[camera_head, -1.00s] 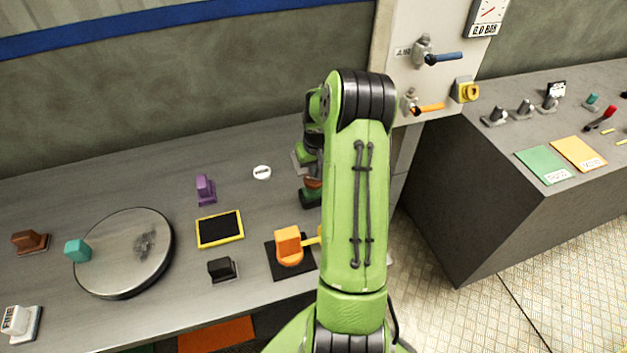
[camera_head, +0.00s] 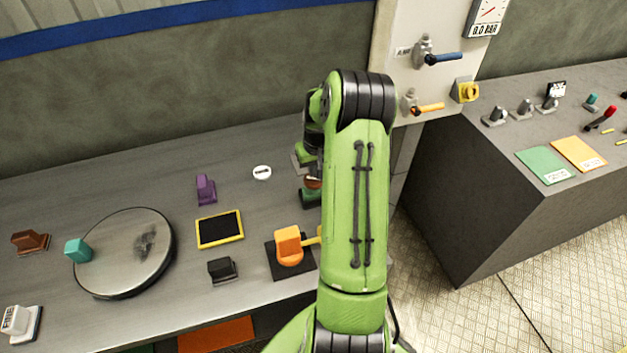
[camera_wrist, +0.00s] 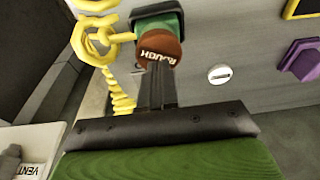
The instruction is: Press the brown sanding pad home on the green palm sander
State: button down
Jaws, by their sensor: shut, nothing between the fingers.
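The green palm sander (camera_head: 308,199) stands on the bench just left of my arm, mostly hidden by it. In the wrist view the sander (camera_wrist: 172,20) shows at the top, with a dark edge. The brown sanding pad (camera_wrist: 165,48), marked ROUGH, sits against its near end; a bit of the pad (camera_head: 313,182) also shows in the head view. I cannot tell whether it is fully seated. My gripper (camera_wrist: 157,66) is shut and empty, its fingertips at the pad's near edge. Whether they touch it is unclear.
A coiled yellow hose (camera_wrist: 97,38) lies beside the sander. An orange sander (camera_head: 288,247) on a black mat, a yellow-framed black pad (camera_head: 220,229), a purple block (camera_head: 205,189) and a white disc (camera_head: 262,172) are left of my arm. A round plate (camera_head: 123,270) lies farther left.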

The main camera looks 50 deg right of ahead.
jog(key=shift+f+b, duration=0.85)
jog(key=shift+f, duration=0.1)
notch_tip(320, 180, up, 6)
jog(key=p, duration=0.4)
jog(key=shift+r, duration=0.25)
jog(key=shift+f, duration=0.1)
